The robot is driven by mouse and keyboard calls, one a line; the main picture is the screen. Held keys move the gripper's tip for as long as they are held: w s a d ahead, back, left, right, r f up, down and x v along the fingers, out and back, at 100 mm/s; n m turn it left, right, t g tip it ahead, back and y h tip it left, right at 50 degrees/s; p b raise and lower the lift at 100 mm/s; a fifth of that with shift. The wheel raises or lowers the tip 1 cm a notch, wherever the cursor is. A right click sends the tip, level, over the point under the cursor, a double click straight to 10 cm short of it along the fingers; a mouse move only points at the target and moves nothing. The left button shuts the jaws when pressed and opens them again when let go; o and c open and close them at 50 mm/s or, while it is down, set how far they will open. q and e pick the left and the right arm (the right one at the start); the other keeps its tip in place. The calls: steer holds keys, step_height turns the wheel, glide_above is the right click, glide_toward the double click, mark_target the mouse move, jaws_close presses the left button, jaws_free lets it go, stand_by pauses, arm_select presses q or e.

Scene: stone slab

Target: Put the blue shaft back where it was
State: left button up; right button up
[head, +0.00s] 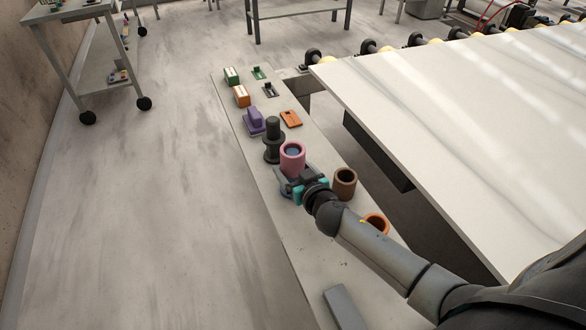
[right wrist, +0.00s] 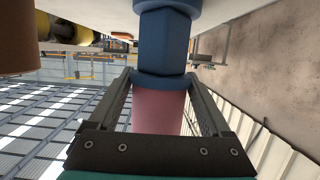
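The blue shaft (right wrist: 163,45) shows in the right wrist view as a faceted body with a wider collar beside the pale bench surface. In the head view its blue base (head: 287,188) is mostly hidden by my gripper. A pink sleeve (head: 292,166) is above it, with blue inside its opening; it also shows between the fingers in the right wrist view (right wrist: 157,110). Whether the base rests on the bench is hard to tell. My left gripper is out of view.
A black flanged shaft (head: 273,140) stands just behind the pink sleeve. A brown sleeve (head: 344,184) and an orange sleeve (head: 376,222) stand to the right. Purple, orange and green blocks line the far bench (head: 285,240). The large stone slab (head: 460,110) lies right.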

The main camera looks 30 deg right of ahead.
steer(key=shift+o, duration=1.3)
steer(key=shift+r+p, duration=0.2)
steer(key=shift+p, duration=0.1)
steer(key=shift+s, duration=0.4)
steer(key=p+v, duration=0.2)
steer(key=v, duration=0.9)
steer(key=shift+r, duration=0.15)
steer(key=shift+s, duration=0.1)
